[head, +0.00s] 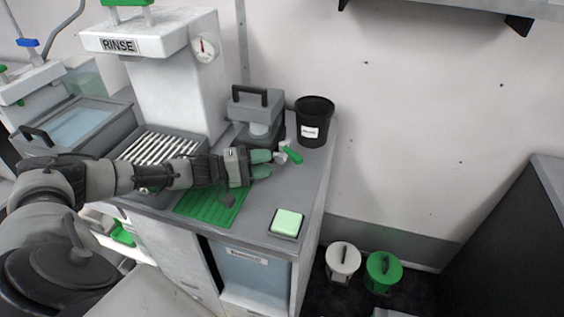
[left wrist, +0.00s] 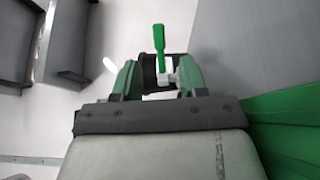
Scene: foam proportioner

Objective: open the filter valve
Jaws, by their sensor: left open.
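The filter valve shows as a small pale fitting with a green lever handle (head: 292,154) on the grey counter, in front of the grey filter housing (head: 262,122). My left gripper (head: 270,164) reaches in from the left, with its green fingers spread and their tips close to the valve. In the left wrist view the green handle (left wrist: 159,42) points up, just beyond and between the open fingertips (left wrist: 160,77). A pale valve part and a dark round part show between the fingers. I cannot tell whether a finger touches the valve. My right gripper is not in view.
A black bin (head: 313,122) stands behind the valve, near the wall. A green mat (head: 212,206) and a block with a pale green top (head: 287,222) lie on the counter nearer me. The RINSE unit (head: 165,85) and a ribbed tray stand left. White and green canisters stand on the floor.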

